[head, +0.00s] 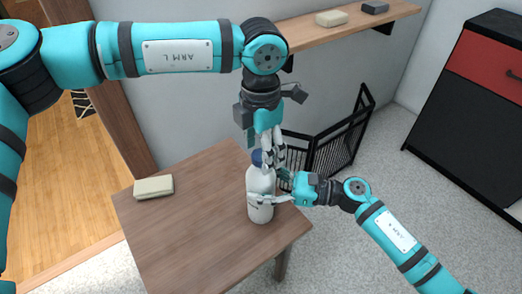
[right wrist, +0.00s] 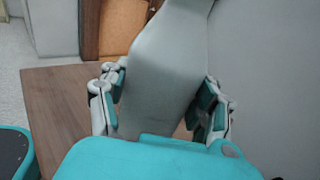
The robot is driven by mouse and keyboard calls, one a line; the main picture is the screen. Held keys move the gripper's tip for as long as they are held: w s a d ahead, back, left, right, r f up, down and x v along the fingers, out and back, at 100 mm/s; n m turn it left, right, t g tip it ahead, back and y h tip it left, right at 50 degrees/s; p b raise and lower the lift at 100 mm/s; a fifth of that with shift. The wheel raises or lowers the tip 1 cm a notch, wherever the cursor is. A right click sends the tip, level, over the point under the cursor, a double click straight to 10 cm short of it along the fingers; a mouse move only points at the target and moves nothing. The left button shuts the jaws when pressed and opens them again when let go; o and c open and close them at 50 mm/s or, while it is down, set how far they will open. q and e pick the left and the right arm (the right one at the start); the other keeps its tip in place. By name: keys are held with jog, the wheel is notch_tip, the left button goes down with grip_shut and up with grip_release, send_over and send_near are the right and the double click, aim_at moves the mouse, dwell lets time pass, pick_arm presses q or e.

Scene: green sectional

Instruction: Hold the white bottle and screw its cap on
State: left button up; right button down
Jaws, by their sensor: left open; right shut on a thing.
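The white bottle (head: 261,208) stands upright near the right edge of the wooden table (head: 190,235). A dark blue cap (head: 256,158) shows at its top; whether it is seated straight cannot be told. My left gripper (head: 273,160) points down from above at the cap, its fingers open beside it and partly covering it. My right gripper (head: 268,199) reaches in from the right and is shut on the bottle's body. In the right wrist view, the bottle (right wrist: 168,70) fills the space between the fingers of my right gripper (right wrist: 162,108); its cap is out of view.
A beige block (head: 153,187) lies at the table's back left. A wall shelf (head: 345,28) holds a pale block (head: 331,18) and a dark block (head: 374,7). A black rack (head: 335,140) stands behind the table. A red-and-black cabinet (head: 480,95) is at right.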

pick_arm(q)
notch_tip(320, 180, up, 11)
dwell(0.3)
pick_arm(e)
jog(key=shift+c, duration=0.9)
grip_release()
jog(key=s+d, duration=0.2)
jog(key=d, duration=1)
jog(key=shift+s+a+f, duration=0.1)
